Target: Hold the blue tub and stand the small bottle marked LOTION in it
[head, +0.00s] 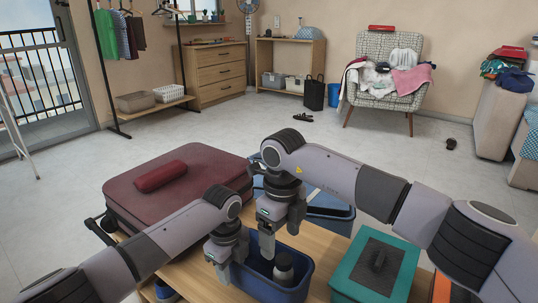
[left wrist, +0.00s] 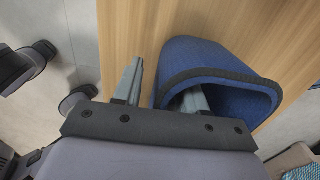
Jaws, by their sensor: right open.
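The blue tub (head: 303,284) stands on the wooden table, and it also shows in the left wrist view (left wrist: 203,58). A small grey bottle with a dark top (head: 284,270) is upright inside the tub; no marking is readable on it. My left gripper (head: 221,270) is at the tub's left wall. In the left wrist view its fingers (left wrist: 165,88) are apart, one outside the wall and one inside the rim, with a gap beside the wall. My right gripper (head: 267,245) is open over the tub, just left of the bottle, apparently not holding it.
A teal box (head: 345,284) with a dark item on its lid stands right of the tub. A larger blue container (head: 335,222) is behind it. A maroon suitcase (head: 200,172) with a red roll (head: 161,176) lies at left. Bare tabletop shows between tub and teal box.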

